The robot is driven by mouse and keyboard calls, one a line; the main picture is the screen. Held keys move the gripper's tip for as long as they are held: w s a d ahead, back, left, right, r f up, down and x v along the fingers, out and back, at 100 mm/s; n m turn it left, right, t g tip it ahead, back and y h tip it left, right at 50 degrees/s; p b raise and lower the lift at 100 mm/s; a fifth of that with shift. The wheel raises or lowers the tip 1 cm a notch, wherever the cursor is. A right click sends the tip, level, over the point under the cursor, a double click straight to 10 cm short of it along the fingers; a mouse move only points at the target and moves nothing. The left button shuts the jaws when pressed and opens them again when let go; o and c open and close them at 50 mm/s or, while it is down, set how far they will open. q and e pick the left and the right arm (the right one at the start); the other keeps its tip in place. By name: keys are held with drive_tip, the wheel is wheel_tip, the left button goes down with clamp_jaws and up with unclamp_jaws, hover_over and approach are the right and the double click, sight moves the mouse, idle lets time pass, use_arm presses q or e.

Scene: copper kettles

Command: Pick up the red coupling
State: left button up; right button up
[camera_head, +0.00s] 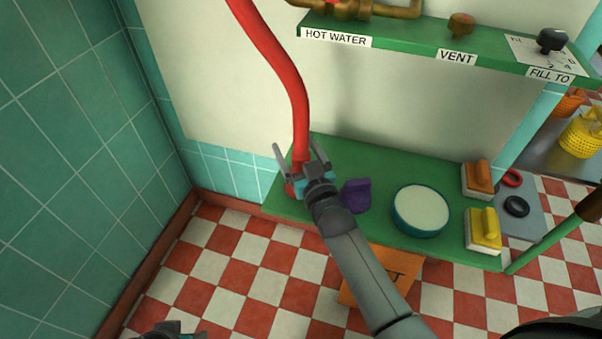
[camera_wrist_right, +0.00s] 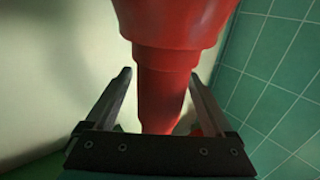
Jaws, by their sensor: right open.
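A thick red hose (camera_head: 296,90) hangs down the cream wall. Its lower end, the red coupling (camera_head: 301,154), is at my right gripper (camera_head: 299,149), above the green bench. In the right wrist view the stepped red coupling (camera_wrist_right: 163,85) stands between the two spread fingers of my right gripper (camera_wrist_right: 159,75). The fingers are open on both sides of it, with a visible gap at the left finger; contact at the right one is unclear. The coupling's lowest part is hidden behind the gripper's body. Only part of my left gripper (camera_head: 172,330) shows at the bottom edge.
The green bench (camera_head: 400,180) bears a purple object (camera_head: 356,195), a round bowl with a blue rim (camera_head: 393,213) and two brushes, orange (camera_head: 479,175) and yellow (camera_head: 487,226). A green shelf (camera_head: 410,47) with labels juts out above. A tiled wall (camera_head: 60,150) stands left.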

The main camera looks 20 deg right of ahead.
drive_tip(key=c, duration=1.3)
drive_tip(key=shift+r, duration=0.1)
drive_tip(key=shift+c, duration=0.3)
